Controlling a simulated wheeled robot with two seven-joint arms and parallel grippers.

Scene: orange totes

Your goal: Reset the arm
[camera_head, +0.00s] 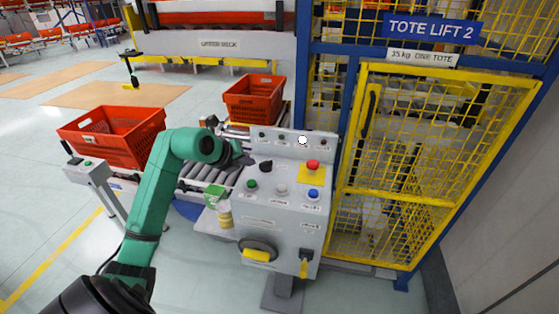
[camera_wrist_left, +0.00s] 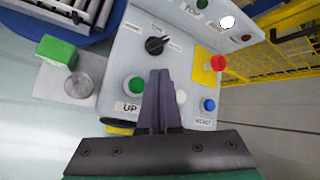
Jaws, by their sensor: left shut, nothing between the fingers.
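My left arm (camera_head: 160,185) comes in from the left in the head view and is green. Its gripper (camera_head: 240,155) is at the upper left of the grey control panel (camera_head: 285,235). In the left wrist view the left gripper (camera_wrist_left: 160,75) is shut and empty, with its fingers over the panel between the green button (camera_wrist_left: 134,88) and the white button (camera_wrist_left: 181,97). A black selector knob (camera_wrist_left: 156,45) is beyond the fingertips. A red mushroom button (camera_head: 313,164) on a yellow plate and a blue button (camera_head: 313,194) are to the right. My right gripper is not in view.
Orange totes (camera_head: 112,136) (camera_head: 254,98) stand on and near the roller conveyor (camera_head: 205,170). A yellow mesh cage (camera_head: 395,170) closes off the panel's right side. A green block (camera_head: 215,196) is on a ledge left of the panel. Open floor lies at the left.

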